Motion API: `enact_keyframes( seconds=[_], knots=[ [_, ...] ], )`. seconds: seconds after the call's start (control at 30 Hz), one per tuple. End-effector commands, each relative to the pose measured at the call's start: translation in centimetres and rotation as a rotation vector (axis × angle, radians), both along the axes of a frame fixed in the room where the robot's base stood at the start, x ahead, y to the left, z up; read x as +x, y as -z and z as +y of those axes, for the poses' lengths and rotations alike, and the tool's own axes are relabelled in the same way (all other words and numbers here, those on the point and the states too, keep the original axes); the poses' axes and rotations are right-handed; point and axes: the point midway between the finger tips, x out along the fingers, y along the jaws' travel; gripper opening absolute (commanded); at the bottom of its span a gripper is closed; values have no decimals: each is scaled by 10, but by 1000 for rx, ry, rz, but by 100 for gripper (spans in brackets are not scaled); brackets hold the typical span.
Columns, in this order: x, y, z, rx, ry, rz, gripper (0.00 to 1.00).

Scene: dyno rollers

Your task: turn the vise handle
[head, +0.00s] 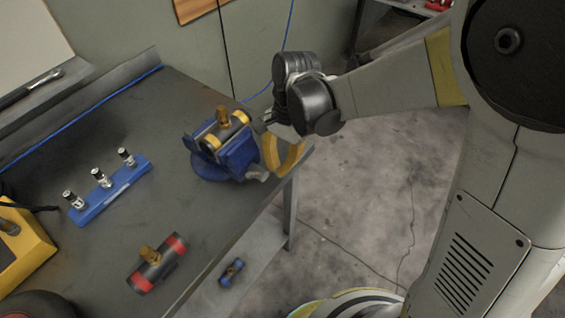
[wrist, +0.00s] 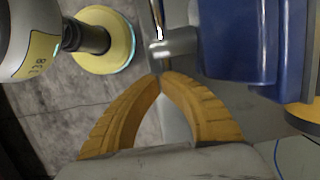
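The blue vise (head: 240,157) stands at the right edge of the workbench, with a dark cylinder with yellow bands (head: 211,141) on top. Its blue body also shows at the upper right of the wrist view (wrist: 236,42). The grey vise handle (wrist: 175,45) has a round boss with a thin bar; in the head view it shows low on the vise's right side (head: 258,176). My gripper (wrist: 161,76) points its yellow fingers at the handle, with the tips together just by the bar's lower end. I cannot tell whether they pinch the bar. In the head view my gripper (head: 277,170) is right of the vise.
A blue rack (head: 112,190) with several small fittings lies left of the vise. A red-banded dark cylinder (head: 157,264) lies near the bench's front edge. A small blue part (head: 231,272) is on the lower shelf. The floor right of the bench is clear.

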Motion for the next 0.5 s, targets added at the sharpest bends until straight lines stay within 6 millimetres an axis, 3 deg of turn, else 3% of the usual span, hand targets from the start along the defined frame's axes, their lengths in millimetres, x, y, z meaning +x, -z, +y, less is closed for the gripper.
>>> enact_keyframes(
  seconds=[0.5],
  knots=[
    [-5, 15, 4, 59, 1, 74, 0]
  ],
)
